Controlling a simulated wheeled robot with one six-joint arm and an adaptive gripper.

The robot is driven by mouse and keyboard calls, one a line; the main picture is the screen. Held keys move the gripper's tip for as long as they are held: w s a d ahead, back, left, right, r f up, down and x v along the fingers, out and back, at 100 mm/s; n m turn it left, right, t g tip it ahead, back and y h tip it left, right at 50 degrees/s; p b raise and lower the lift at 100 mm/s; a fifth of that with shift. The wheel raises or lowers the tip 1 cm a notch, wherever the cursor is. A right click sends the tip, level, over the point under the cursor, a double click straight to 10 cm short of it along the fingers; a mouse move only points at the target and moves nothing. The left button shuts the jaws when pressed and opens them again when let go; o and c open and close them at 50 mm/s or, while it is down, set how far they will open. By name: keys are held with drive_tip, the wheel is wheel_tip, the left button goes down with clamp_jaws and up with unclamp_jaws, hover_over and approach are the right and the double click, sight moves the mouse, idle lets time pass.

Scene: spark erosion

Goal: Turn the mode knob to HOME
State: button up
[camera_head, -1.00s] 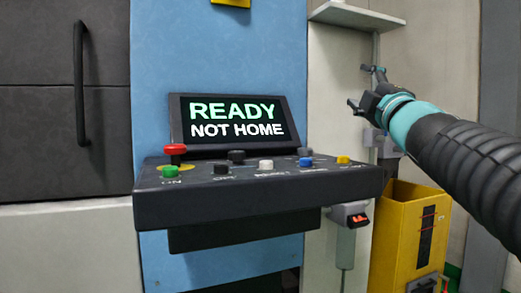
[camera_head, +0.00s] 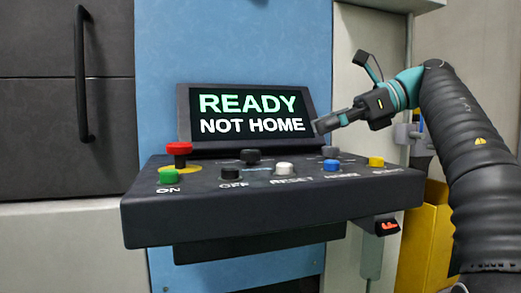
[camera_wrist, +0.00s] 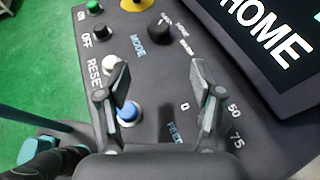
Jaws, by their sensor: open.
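The black mode knob (camera_wrist: 160,38) stands on the sloping panel beside the MODE label in the wrist view, ahead of my fingers. In the head view it is the black knob (camera_head: 250,157) at the back middle of the panel. I cannot clearly tell which mark it points to. My gripper (camera_wrist: 150,85) is open and empty, with nothing between its fingertips. In the head view my gripper (camera_head: 325,124) hangs above the panel's right half, to the right of the mode knob and apart from it. The screen (camera_head: 250,113) reads READY NOT HOME.
A red mushroom button (camera_head: 179,149) and green ON button (camera_head: 168,177) are at the panel's left. Black OFF, white RESET (camera_head: 284,169), blue (camera_head: 331,166) and yellow (camera_head: 376,162) buttons line the front. Another dark knob (camera_head: 331,152) sits below my gripper. A yellow bin (camera_head: 428,235) stands right.

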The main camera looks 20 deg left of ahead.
sight(257, 151)
drive_tip(key=x, duration=1.4)
drive_tip(key=c, duration=1.1)
drive_tip(key=shift+c, duration=0.2)
drive_tip(key=shift+s+t+b, duration=0.1)
drive_tip(key=shift+t+b, duration=0.2)
drive_tip(key=shift+b, duration=0.05)
drive_tip(key=shift+s+f+m+t+b, duration=0.1)
drive_tip(key=shift+s+m+t+b, duration=0.05)
drive_tip(key=shift+m+t+b, duration=0.8)
drive_tip(key=shift+s+m+t+h+b, duration=0.15)
drive_tip(key=shift+m+t+h+b, duration=0.25)
drive_tip(key=shift+m+t, duration=1.55)
drive_tip(key=shift+t, duration=0.3)
